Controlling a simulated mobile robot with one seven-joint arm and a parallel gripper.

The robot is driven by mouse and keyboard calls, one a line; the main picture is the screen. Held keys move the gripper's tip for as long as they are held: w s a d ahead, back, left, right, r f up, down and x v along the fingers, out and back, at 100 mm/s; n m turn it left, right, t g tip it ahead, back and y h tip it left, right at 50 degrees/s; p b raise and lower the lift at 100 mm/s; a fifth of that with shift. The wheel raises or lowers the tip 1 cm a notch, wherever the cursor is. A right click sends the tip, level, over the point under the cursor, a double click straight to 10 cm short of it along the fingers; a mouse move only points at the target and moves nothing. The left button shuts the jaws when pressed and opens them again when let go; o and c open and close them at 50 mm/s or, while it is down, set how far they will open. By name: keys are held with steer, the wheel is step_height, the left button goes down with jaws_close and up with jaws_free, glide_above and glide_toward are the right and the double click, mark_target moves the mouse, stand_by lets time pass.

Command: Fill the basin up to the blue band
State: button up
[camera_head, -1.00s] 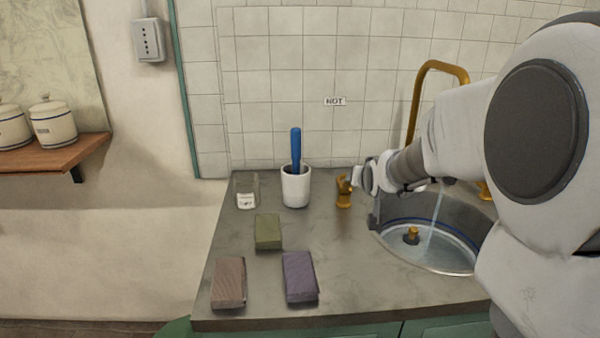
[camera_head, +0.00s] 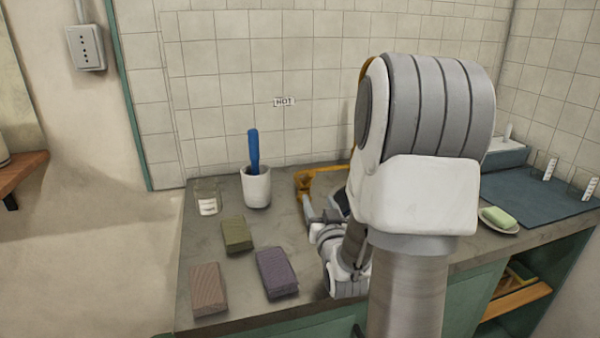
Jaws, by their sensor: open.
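The basin is mostly hidden behind my arm; only a grey patch (camera_head: 326,184) that may be part of it shows past the arm's left side. Its blue band, the water level and any stream are out of sight. A brass-coloured fitting (camera_head: 302,181) shows on the counter at the tap, below the HOT label (camera_head: 284,102). A sliver of the brass spout (camera_head: 361,78) shows behind my arm. My gripper (camera_head: 322,212) is open near the brass fitting, above the counter; I cannot tell if it touches anything.
A white cup (camera_head: 256,188) with a blue-handled tool (camera_head: 254,150), a glass jar (camera_head: 206,198), and green (camera_head: 236,235), brown (camera_head: 208,290) and purple (camera_head: 276,272) blocks stand left on the counter. A soap dish (camera_head: 499,221) and blue mat (camera_head: 540,195) lie right.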

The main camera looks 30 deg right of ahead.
mark_target(307, 178)
steer(key=b+x, duration=0.1)
steer(key=x, duration=1.6)
steer(key=shift+s, duration=0.1)
steer(key=shift+c, duration=0.2)
jaws_close()
stand_by(0.7)
